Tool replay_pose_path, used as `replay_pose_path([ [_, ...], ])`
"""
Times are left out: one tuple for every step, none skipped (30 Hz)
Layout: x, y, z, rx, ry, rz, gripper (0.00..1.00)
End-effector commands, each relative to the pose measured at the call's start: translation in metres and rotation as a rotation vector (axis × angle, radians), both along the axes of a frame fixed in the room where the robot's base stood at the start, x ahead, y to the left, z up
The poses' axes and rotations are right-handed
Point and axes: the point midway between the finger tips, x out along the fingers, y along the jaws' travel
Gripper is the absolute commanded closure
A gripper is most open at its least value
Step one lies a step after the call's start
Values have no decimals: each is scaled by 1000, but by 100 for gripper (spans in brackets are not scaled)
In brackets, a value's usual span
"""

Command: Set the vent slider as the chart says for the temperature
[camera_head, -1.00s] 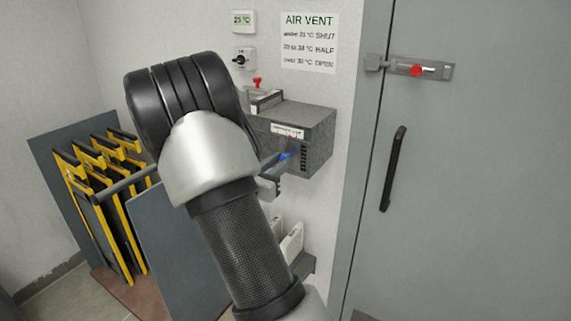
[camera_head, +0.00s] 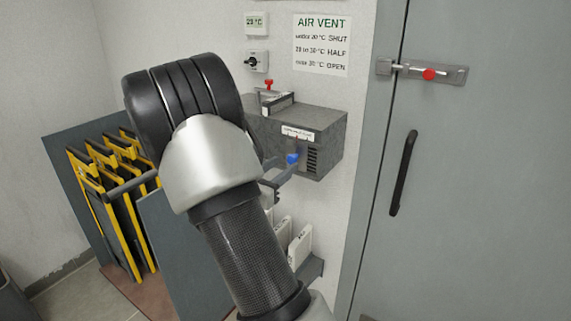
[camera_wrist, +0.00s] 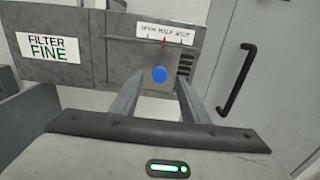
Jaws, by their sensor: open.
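The vent slider's blue knob (camera_head: 292,158) is on the front of the grey vent box (camera_head: 325,130). In the wrist view the blue knob (camera_wrist: 159,74) lies between the tips of my open gripper (camera_wrist: 158,92), with gaps seen on both sides. The scale label (camera_wrist: 165,32) reads OPEN, HALF, SHUT from left to right. A red pointer (camera_wrist: 164,43) stands near HALF. The AIR VENT chart (camera_head: 321,45) appears to read under 20 °C SHUT, 20 to 30 °C HALF, over 30 °C OPEN. The temperature display (camera_head: 256,22) shows a value in the twenties; its last digit is unclear.
A switch (camera_head: 256,61) sits below the display, and a red knob (camera_head: 268,84) stands above the box. A FILTER FINE sign (camera_wrist: 48,47) is left of the scale. A grey door (camera_head: 490,180) with a black handle (camera_head: 403,172) is right. Yellow-edged plates (camera_head: 115,205) stand left.

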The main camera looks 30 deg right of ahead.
Motion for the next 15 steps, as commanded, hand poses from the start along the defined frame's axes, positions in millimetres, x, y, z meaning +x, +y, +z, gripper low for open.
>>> replay_pose_path([
  [-3, 13, 0, 2, 1, 5, 59],
  [-6, 20, 0, 1, 0, 6, 59],
  [-10, 29, 0, 2, 1, 5, 59],
  [-13, 36, 0, 1, 0, 6, 59],
  [-16, 43, 0, 1, 0, 5, 59],
  [-19, 52, 0, 1, 0, 6, 59],
  [-23, 59, 0, 1, 1, 5, 59],
  [-25, 66, 0, 1, 2, 7, 59],
  [-29, 75, 0, 1, 0, 5, 59],
  [-32, 81, 0, 0, 0, 6, 59],
  [-35, 87, 0, 1, 0, 5, 59],
  [-38, 96, 0, 1, 0, 6, 59],
  [-40, 101, 0, 1, 0, 4, 59],
  [-43, 106, 0, 1, 0, 4, 59],
  [-46, 112, 0, 0, 1, 3, 59],
])
